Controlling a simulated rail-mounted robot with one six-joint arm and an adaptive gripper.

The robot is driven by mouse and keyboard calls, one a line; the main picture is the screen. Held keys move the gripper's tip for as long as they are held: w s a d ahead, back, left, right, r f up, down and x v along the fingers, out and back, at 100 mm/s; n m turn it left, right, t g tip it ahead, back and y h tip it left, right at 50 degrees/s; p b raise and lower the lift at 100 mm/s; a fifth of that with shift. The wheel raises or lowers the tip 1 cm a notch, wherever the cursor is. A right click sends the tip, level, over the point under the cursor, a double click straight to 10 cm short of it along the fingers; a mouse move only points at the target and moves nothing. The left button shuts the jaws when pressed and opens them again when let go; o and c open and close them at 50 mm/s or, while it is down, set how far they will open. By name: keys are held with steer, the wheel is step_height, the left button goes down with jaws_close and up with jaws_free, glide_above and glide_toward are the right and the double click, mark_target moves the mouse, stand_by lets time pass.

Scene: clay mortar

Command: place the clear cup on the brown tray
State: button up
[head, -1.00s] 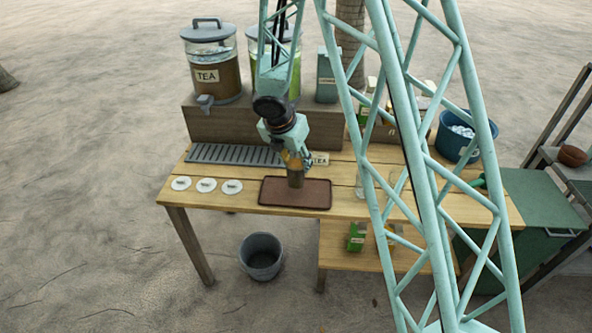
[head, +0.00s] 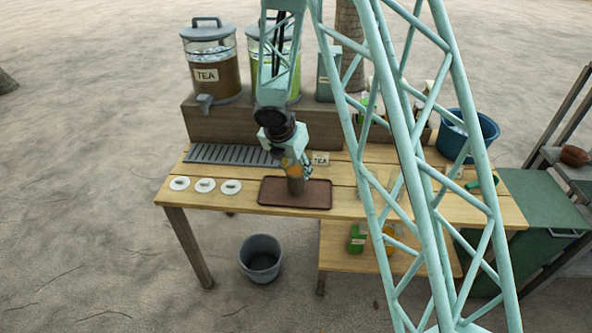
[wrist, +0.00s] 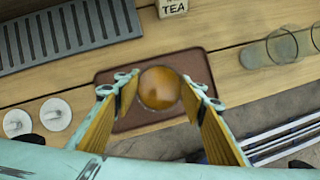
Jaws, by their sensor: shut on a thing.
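The clear cup (head: 296,187), filled with brown liquid, is upright between the fingers of my gripper (head: 296,171). In the wrist view the round top of the cup (wrist: 159,88) shows between the two yellow-padded fingers of my gripper (wrist: 160,92), which are shut on its sides. The brown tray (head: 320,200) lies on the wooden table near its front edge. The cup is over the middle of the tray; whether its base touches the tray I cannot tell. The tray (wrist: 188,58) also shows around the cup in the wrist view.
Three white lids or discs (head: 205,185) lie left of the tray. A grey drip grate (head: 230,154) and a TEA sign (head: 320,158) are behind it. Clear cups (wrist: 282,46) stand to the right. A tea dispenser (head: 212,70) is at the back; a blue tub (head: 478,135) is at right.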

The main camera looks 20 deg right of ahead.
steer(key=shift+f, duration=0.15)
steer(key=o, duration=1.4)
steer(key=shift+r, duration=0.4)
steer(key=p+v, duration=0.4)
steer(key=v, duration=0.7)
steer(key=shift+s+r+p, duration=0.1)
steer(key=shift+r+p, duration=0.15)
steer(key=shift+p, duration=0.05)
